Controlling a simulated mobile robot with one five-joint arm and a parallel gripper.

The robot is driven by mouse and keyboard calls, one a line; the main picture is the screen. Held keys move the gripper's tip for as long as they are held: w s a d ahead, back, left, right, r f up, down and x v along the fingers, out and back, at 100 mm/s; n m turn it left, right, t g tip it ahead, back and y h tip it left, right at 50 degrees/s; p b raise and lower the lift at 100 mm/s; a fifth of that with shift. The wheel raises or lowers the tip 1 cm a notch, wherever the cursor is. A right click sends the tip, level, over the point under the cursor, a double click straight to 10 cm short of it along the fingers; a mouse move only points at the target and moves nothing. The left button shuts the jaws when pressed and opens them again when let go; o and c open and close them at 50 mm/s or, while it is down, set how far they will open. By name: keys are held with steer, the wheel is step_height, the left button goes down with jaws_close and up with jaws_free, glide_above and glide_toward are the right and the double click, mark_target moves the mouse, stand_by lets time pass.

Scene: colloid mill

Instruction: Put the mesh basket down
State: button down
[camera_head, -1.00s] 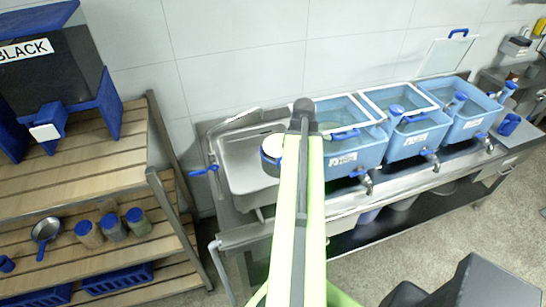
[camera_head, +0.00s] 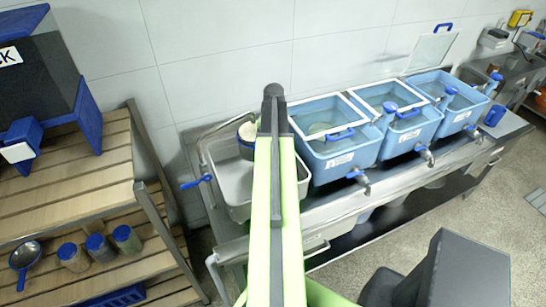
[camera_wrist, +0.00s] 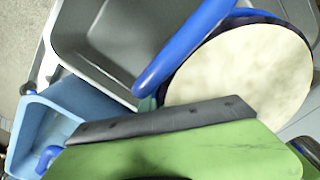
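The mesh basket (camera_head: 246,140) shows in the head view as a small round vessel with a dark blue rim and a cream-coloured top, just left of my arm's far end. It is over the far part of the steel sink (camera_head: 222,181), apparently raised above it. In the wrist view the basket (camera_wrist: 243,72) is large and close, with a thick blue handle running beside it. My gripper's fingertips are hidden behind my own arm and links. The basket moves along with my arm, so the gripper appears shut on it. The mesh itself cannot be seen.
Several blue tanks (camera_head: 340,160) with taps stand right of the sink on the steel bench; one lid (camera_head: 430,52) is raised. A blue-handled lever (camera_head: 196,182) is at the sink's left. A wooden rack (camera_head: 75,180) with jars and a pan stands left.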

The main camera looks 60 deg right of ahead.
steer(key=shift+s+d+f+b, duration=0.1)
steer(key=shift+f+b, duration=1.25)
steer(key=shift+f, duration=0.05)
steer(key=shift+s+d+f+b, duration=0.1)
steer(key=shift+f+b, duration=1.25)
steer(key=shift+f, duration=0.05)
steer(key=shift+f, duration=0.15)
steer(key=c, duration=1.7)
jaws_free()
